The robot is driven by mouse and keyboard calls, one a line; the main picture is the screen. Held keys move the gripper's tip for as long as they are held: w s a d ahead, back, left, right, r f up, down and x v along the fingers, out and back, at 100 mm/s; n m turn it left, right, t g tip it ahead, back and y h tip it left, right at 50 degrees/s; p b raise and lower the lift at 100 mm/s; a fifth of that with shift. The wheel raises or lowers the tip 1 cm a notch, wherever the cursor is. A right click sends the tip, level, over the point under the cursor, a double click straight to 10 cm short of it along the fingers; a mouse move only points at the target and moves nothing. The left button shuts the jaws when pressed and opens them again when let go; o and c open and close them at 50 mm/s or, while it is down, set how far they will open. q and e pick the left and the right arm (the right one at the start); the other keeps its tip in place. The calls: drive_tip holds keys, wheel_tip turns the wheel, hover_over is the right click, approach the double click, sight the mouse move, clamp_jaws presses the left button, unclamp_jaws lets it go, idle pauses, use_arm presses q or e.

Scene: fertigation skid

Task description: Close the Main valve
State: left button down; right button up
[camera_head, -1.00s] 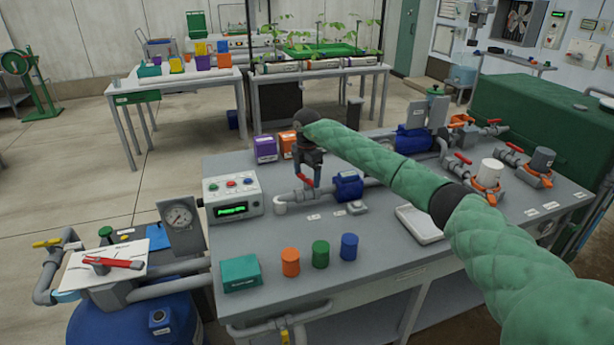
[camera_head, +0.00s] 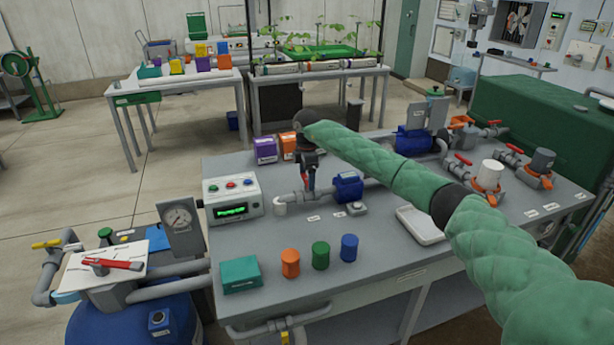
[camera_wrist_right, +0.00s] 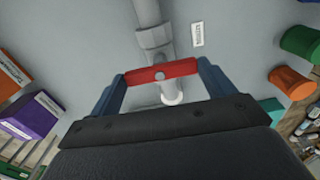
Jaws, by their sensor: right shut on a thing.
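The valve with the red handle (camera_wrist_right: 160,73) sits on a grey pipe (camera_wrist_right: 148,14) on the bench; its label (camera_wrist_right: 198,34) is too small to read. In the right wrist view the handle lies across the pipe, roughly at a right angle to it. My right gripper (camera_wrist_right: 163,78) is shut on the handle, one blue finger at each end. In the head view my right gripper (camera_head: 307,178) points down over this valve, and only a little red of the handle (camera_head: 306,181) shows between its fingers. My left gripper is not in view.
A blue pump (camera_head: 347,187) stands just right of the valve. A control box (camera_head: 233,200) with a green display is to its left. Purple (camera_head: 265,150) and orange boxes stand behind. Orange, green and blue cups (camera_head: 349,248) stand in front. Other red-handled valves (camera_head: 463,160) are farther right.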

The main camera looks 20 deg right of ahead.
sight(307, 179)
drive_tip(key=o, duration=0.9)
drive_tip(key=shift+r, duration=0.4)
wheel_tip(307, 179, up, 6)
drive_tip(key=shift+f+b, duration=0.1)
drive_tip(key=shift+b, duration=0.85)
drive_tip(key=shift+r, duration=0.55)
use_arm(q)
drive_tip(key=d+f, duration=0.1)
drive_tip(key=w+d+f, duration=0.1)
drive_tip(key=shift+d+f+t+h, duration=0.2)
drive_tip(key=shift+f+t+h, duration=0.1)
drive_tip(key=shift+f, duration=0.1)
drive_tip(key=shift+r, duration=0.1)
